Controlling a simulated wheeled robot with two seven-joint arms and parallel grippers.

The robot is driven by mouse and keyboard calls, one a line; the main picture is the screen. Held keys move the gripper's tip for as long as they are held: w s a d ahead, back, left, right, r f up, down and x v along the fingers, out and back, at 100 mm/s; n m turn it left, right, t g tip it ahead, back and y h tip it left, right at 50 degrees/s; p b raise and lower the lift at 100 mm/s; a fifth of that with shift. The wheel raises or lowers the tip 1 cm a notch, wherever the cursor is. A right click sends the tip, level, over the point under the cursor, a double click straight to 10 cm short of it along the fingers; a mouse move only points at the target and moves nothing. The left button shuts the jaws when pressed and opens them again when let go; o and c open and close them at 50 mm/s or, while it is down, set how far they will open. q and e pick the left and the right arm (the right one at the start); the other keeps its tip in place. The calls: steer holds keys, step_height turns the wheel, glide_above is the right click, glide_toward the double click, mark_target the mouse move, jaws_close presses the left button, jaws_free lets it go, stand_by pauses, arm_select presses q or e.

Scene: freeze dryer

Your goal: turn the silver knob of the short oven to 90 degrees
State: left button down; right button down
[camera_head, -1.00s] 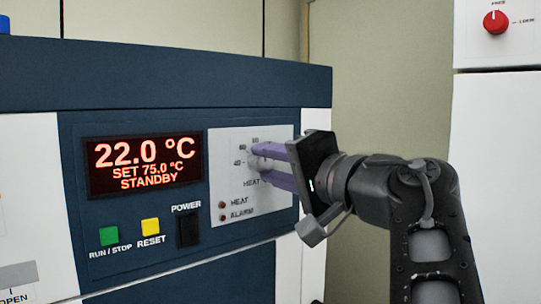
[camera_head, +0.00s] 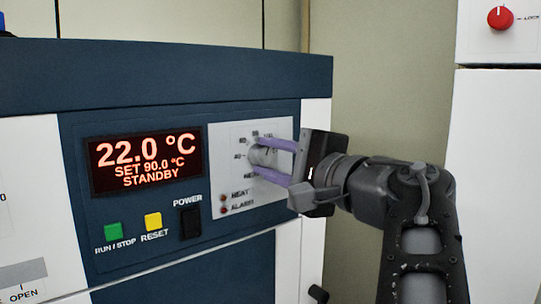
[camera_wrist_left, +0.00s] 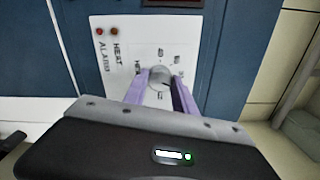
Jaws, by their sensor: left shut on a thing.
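The short oven (camera_head: 60,62) has a dark blue front with a white dial panel. Its silver knob (camera_head: 260,155) sits on that panel, with printed scale marks around it. My left gripper (camera_head: 266,157) is shut on the knob, one purple finger above and one below it. In the left wrist view the knob (camera_wrist_left: 160,77) shows between the two purple fingers. The display (camera_head: 146,160) reads 22.0 °C, SET 90.0 °C, STANDBY. My right gripper is not in view.
A green RUN/STOP button (camera_head: 113,231), a yellow RESET button (camera_head: 153,221) and a black POWER switch (camera_head: 190,222) sit left of the dial panel. HEAT and ALARM lamps are below the knob. A white cabinet with a red knob (camera_head: 501,18) stands at the right.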

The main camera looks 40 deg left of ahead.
arm_select(q)
steer(key=shift+f, duration=0.1)
steer(key=c, duration=1)
jaws_free()
